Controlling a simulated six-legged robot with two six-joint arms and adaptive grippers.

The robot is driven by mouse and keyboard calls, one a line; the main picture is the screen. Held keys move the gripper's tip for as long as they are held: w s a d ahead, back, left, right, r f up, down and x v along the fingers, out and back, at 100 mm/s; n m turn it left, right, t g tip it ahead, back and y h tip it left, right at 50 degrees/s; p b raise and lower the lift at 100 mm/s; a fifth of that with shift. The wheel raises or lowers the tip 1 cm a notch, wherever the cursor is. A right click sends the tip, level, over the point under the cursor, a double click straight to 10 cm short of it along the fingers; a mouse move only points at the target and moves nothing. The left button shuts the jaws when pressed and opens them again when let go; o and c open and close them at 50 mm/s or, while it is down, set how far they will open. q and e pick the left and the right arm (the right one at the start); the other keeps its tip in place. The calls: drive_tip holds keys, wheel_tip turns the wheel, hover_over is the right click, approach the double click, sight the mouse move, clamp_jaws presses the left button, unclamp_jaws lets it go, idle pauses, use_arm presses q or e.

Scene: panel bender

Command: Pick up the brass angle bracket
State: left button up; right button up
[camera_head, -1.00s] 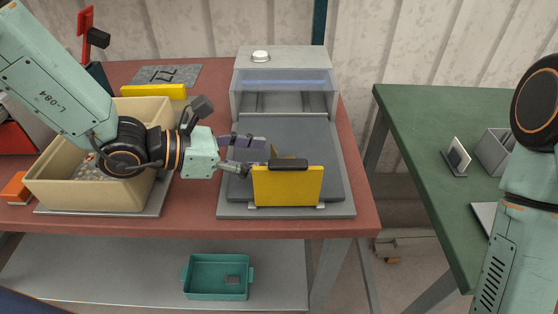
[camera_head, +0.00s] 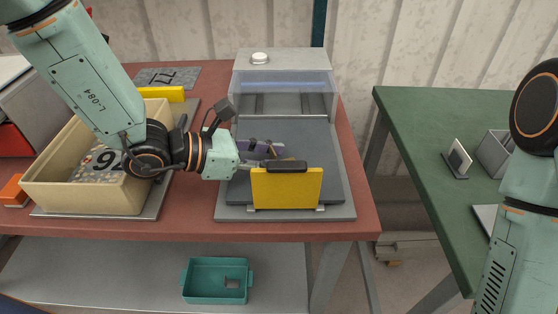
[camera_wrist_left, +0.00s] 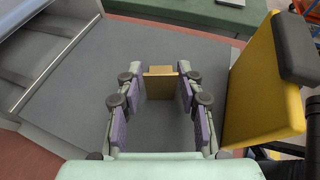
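The brass angle bracket (camera_wrist_left: 160,84) stands on the grey bed of the panel bender (camera_head: 228,205), behind the yellow guard. In the left wrist view it sits between the far ends of my left gripper's two fingers (camera_wrist_left: 160,98), with a gap visible on the sides. The left gripper (camera_head: 270,150) is open, low over the bed; in the head view the guard and fingers hide most of the bracket. My right arm shows at the right edge, but its gripper is out of view.
A yellow guard with a dark top (camera_head: 287,188) stands upright close beside the fingers; it also shows in the left wrist view (camera_wrist_left: 262,90). A cream bin (camera_head: 100,200) is at left. A teal tray (camera_head: 217,280) sits on the lower shelf. A green table (camera_head: 440,140) is at right.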

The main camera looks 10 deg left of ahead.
use_arm(q)
clamp_jaws()
drive_tip(key=shift+r, duration=0.1)
